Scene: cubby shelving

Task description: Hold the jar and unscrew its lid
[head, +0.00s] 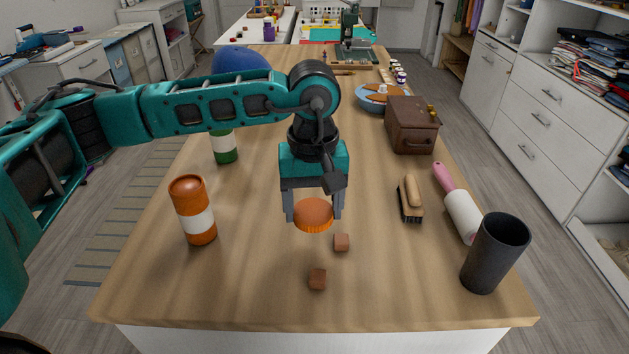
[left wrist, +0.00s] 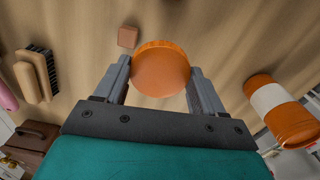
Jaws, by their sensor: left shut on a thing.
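The orange jar (head: 195,215) with a white label stands upright on the left of the wooden table in the head view. It also shows at the right of the left wrist view (left wrist: 283,112). Its top is a dull brown-orange, and I cannot tell whether it is open. The round orange lid (head: 314,215) is apart from the jar, to its right, between the fingers of my left gripper (head: 314,209). The left gripper is shut on the lid, which also shows in the left wrist view (left wrist: 161,70). My right gripper is not in view.
A green jar (head: 224,148) stands behind the orange jar. The front left table is clear.

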